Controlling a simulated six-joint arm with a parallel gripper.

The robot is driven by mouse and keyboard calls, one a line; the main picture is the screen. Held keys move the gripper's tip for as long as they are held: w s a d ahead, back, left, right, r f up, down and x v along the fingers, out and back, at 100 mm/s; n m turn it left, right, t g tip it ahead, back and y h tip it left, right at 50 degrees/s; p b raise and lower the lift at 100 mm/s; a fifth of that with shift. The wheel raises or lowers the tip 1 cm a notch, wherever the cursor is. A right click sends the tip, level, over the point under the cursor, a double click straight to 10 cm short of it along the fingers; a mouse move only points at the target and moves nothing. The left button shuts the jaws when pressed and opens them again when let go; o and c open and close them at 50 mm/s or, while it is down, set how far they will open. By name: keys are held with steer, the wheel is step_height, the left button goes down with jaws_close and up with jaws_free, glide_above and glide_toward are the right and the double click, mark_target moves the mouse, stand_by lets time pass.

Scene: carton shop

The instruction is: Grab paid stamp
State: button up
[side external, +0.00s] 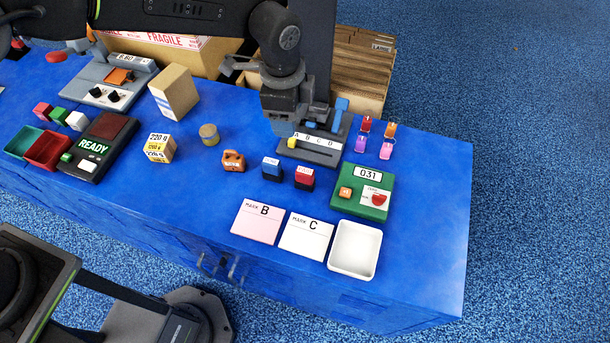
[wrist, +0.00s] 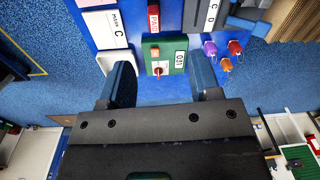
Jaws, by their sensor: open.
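The paid stamp is a small red block (side external: 304,178) on the blue table, beside a similar blue block (side external: 271,169). In the wrist view the red stamp (wrist: 153,20) stands near the top edge with a white label reading PAID. My gripper (side external: 283,125) hangs above the table near the lettered slider box, behind the stamps in the side view. In the wrist view its two fingers (wrist: 161,70) are apart, with nothing held between them. The stamp lies beyond the fingertips, past the green counter box.
The green counter box (side external: 362,191) reading 031 is right of the stamp. The slider box (side external: 310,149) stands behind. Pink card B (side external: 256,222), white card C (side external: 307,237) and a white tray (side external: 355,249) lie in front. Several coloured tags (side external: 386,150) are at right.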

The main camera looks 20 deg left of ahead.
steer(key=m, duration=0.2)
glide_above(305, 171)
step_height(305, 171, down, 5)
steer(key=shift+g, duration=0.3)
step_height(305, 171, down, 8)
steer(key=shift+a+f, duration=0.1)
steer(key=shift+f, duration=2.8)
steer(key=c, duration=1)
